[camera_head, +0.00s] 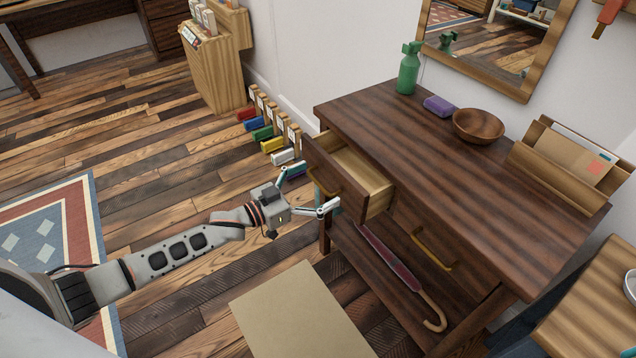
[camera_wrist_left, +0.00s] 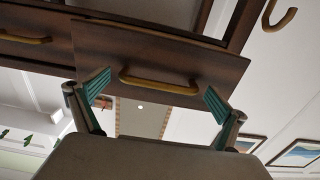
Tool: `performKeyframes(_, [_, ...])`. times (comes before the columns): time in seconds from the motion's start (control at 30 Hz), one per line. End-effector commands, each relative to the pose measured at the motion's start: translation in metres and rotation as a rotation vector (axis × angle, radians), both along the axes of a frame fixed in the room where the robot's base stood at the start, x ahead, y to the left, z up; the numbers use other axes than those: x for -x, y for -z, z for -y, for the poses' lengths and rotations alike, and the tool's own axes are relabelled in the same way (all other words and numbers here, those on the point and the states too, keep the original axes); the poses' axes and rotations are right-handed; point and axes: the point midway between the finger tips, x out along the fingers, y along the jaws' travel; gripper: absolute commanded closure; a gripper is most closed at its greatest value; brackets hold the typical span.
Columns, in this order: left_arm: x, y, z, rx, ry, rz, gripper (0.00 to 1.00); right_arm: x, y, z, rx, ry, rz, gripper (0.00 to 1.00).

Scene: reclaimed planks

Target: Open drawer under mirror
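The dark wooden console (camera_head: 470,190) stands against the wall below the mirror (camera_head: 490,45). Its left drawer (camera_head: 375,204) is partly pulled out, showing an empty-looking pale interior; its brass handle (camera_head: 322,184) faces my left gripper. The right drawer, with its own brass handle (camera_head: 433,248), is shut. My left gripper (camera_head: 319,187) is open in front of the left drawer. In the left wrist view the handle (camera_wrist_left: 158,84) lies between the spread teal fingers (camera_wrist_left: 157,98), with a gap on both sides. My right gripper is out of view.
A tan mat (camera_head: 298,315) lies on the floor in front.

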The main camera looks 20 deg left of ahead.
Motion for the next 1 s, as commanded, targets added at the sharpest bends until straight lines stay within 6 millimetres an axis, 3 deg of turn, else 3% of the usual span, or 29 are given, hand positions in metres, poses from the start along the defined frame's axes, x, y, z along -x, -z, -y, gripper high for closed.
performKeyframes(0.03, [0.0,0.0,0.0,0.0,0.0,0.0,0.13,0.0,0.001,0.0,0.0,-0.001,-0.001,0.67])
performKeyframes(0.2, [0.0,0.0,0.0,0.0,0.0,0.0,0.55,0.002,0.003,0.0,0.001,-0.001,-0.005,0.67])
performKeyframes(0.47, [0.015,-0.003,-0.012,0.0,0.0,0.001,0.55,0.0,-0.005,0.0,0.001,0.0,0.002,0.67])
performKeyframes(0.8, [0.078,-0.003,-0.061,-0.002,0.0,-0.001,0.55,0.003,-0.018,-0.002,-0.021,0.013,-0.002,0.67])
performKeyframes(1.0, [0.105,-0.002,-0.082,-0.001,0.0,-0.001,0.55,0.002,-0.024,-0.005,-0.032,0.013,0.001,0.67])
